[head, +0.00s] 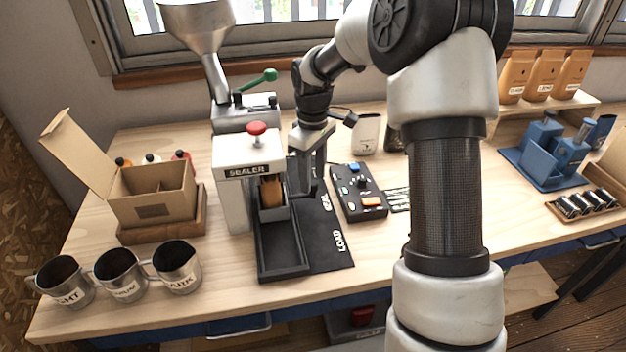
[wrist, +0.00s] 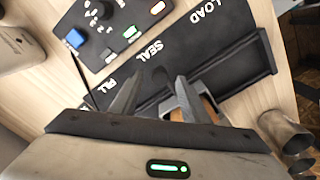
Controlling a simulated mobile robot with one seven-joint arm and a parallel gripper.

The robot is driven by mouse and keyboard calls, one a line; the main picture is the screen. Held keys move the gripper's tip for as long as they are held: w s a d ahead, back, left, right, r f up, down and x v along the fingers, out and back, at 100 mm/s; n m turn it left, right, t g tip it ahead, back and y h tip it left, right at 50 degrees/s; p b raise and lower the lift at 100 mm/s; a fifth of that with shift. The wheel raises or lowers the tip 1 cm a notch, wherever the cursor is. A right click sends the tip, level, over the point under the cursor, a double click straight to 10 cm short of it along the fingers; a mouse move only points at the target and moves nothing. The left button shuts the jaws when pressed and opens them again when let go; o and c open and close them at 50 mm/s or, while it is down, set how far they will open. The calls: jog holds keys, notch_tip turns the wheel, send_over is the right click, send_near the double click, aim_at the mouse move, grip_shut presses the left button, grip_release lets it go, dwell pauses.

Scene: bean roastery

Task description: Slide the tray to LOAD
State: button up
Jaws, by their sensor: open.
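The grey tray (head: 275,213) sits in the black track (head: 280,268) under the sealer, near the SEAL label. A brown bag (head: 271,190) stands upright in it. LOAD (head: 340,241) is marked at the near end of the track's base plate. My gripper (head: 313,190) is open, low over the plate just right of the tray. In the wrist view my gripper (wrist: 160,80) has its fingers apart, with one close to the tray; I cannot tell whether they touch. The bag (wrist: 209,107) shows partly behind that finger.
The white sealer (head: 247,172) with a red knob stands over the track. A control box (head: 358,190) with buttons is right of the plate. Steel cups (head: 177,267) and an open carton (head: 150,195) stand left. The track's near, LOAD end is empty.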

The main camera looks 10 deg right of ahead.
jog(key=shift+f, duration=0.65)
grip_shut()
